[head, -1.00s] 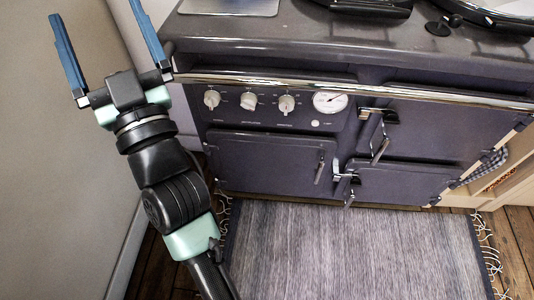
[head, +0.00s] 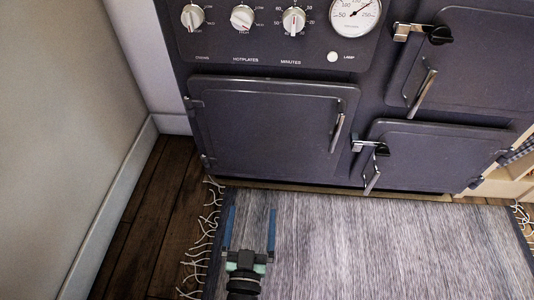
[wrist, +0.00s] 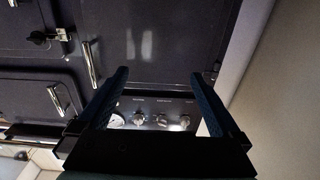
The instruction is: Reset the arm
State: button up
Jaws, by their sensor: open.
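My gripper (head: 250,232) is low in the head view, over the near left part of the rug. Its two blue fingers are apart and parallel, with nothing between them. In the wrist view my gripper (wrist: 160,88) also shows open and empty, with the stove's knobs and dial beyond it. The dark stove (head: 270,130) stands ahead, its doors closed. I see no contact between the gripper and the stove.
A grey fringed rug (head: 390,240) covers the floor before the stove. Dark wood floor (head: 150,220) shows at left, beside a pale wall (head: 50,120) with a baseboard. Door handles (head: 422,92) stick out from the stove front.

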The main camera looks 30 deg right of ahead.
jog(key=d+f+b+x, duration=0.1)
jog(key=f+b+x, duration=0.1)
jog(key=b+x, duration=0.3)
jog(key=x, duration=0.3)
jog(key=shift+w+d, duration=0.3)
jog(key=shift+r, duration=0.1)
dwell(0.4)
jog(key=p+v, duration=0.5)
jog(key=v, duration=0.5)
jog(key=shift+w+a, duration=0.1)
